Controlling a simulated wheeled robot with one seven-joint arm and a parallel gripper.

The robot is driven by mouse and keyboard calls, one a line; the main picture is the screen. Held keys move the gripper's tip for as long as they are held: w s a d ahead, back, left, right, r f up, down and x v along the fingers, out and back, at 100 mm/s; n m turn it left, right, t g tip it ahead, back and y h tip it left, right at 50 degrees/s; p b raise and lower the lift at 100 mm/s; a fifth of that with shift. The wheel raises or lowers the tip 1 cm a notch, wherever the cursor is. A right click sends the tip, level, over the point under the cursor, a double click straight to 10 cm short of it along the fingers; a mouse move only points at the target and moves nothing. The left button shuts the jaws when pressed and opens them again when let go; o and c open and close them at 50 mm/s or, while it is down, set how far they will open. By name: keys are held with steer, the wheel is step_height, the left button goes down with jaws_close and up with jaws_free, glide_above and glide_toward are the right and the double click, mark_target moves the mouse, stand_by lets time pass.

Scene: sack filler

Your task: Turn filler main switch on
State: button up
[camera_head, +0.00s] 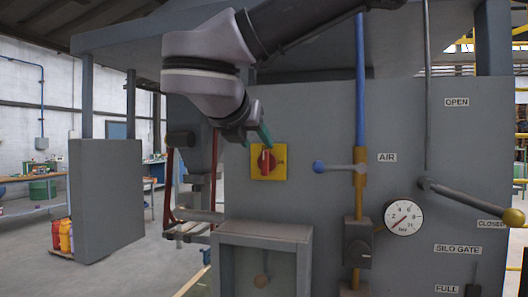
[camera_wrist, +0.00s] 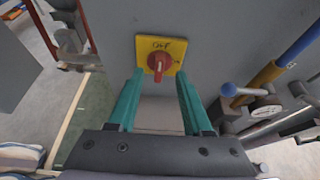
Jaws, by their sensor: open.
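The filler main switch is a red rotary knob (camera_head: 266,163) on a yellow square plate (camera_head: 281,174), mounted on the grey filler panel (camera_head: 330,120). In the head view the knob's grip bar stands about upright. In the wrist view the red knob (camera_wrist: 160,63) is ahead of the fingers, near the top middle. My gripper (camera_head: 264,135) is just above and left of the plate in the head view. In the wrist view my gripper (camera_wrist: 158,78) has its two green fingers spread wide with nothing between them. The fingers do not touch the knob.
Right of the switch are a blue-knobbed air valve lever (camera_head: 340,167) and a pressure gauge (camera_head: 403,217). A long silo gate lever (camera_head: 470,200) with a yellow ball end projects at the right. A grey box (camera_head: 262,234) juts out below the switch.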

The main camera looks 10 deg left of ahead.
mark_target(263, 151)
steer(key=x, duration=0.6)
steer(key=shift+w+f, duration=0.2)
steer(key=shift+w, duration=0.05)
jaws_close()
